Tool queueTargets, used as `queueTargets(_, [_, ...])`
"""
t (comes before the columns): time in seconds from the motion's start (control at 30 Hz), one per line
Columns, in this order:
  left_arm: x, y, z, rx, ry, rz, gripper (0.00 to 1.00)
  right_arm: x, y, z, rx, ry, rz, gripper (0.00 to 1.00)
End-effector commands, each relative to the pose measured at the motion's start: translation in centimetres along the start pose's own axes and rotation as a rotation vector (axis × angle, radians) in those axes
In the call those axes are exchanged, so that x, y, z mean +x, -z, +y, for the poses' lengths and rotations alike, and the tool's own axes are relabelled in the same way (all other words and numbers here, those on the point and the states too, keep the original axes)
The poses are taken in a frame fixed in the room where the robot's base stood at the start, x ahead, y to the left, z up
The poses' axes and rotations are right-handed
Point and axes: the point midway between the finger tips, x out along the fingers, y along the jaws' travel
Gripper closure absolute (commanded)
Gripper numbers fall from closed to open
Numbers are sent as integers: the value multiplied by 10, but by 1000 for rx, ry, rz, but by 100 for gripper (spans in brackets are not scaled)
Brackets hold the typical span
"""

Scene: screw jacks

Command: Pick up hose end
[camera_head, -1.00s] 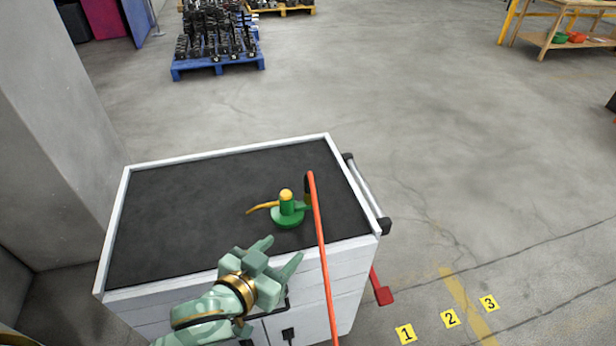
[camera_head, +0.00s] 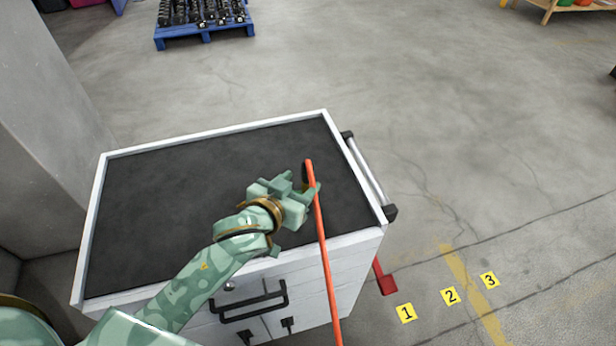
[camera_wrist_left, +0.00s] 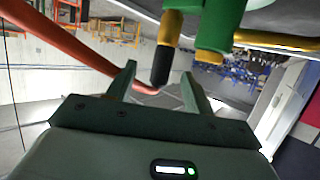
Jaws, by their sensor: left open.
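The orange hose (camera_head: 323,250) rises along the cart's front right and bends over at its top. In the left wrist view the hose (camera_wrist_left: 60,40) runs down from the upper left behind one finger. It appears to meet a black sleeve (camera_wrist_left: 160,66) below a yellow collar, beside the green jack (camera_wrist_left: 217,25). My left gripper (camera_head: 303,184) is open at the hose's upper end; the wrist view shows its fingers (camera_wrist_left: 158,72) on either side of the black sleeve, with visible gaps. In the head view my gripper hides the jack. My right gripper is not in view.
The white cart (camera_head: 90,235) has a dark top, largely clear on the left, with a raised rim. A side handle (camera_head: 368,172) is at its right. A concrete pillar (camera_head: 50,110) stands left. Open floor lies behind and right, with yellow number markers (camera_head: 450,296).

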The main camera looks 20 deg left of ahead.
Motion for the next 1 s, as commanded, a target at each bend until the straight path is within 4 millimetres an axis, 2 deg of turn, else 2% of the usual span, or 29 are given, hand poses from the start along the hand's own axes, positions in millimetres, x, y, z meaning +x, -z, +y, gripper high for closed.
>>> queueTargets(0.17, [15,-1,-1,2,0,1,48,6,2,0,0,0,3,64])
queueTargets(0.4, [53,-4,-5,2,0,0,48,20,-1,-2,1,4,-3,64])
queueTargets(0.7, [58,-2,-5,1,-1,0,48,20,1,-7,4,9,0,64])
queueTargets(0.8, [58,-2,-5,1,-1,0,76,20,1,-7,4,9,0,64])
queueTargets(0.9, [58,-2,-5,1,-1,0,100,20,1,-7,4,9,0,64])
queueTargets(1.0, [58,-2,-5,1,-1,1,100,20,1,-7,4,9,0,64])
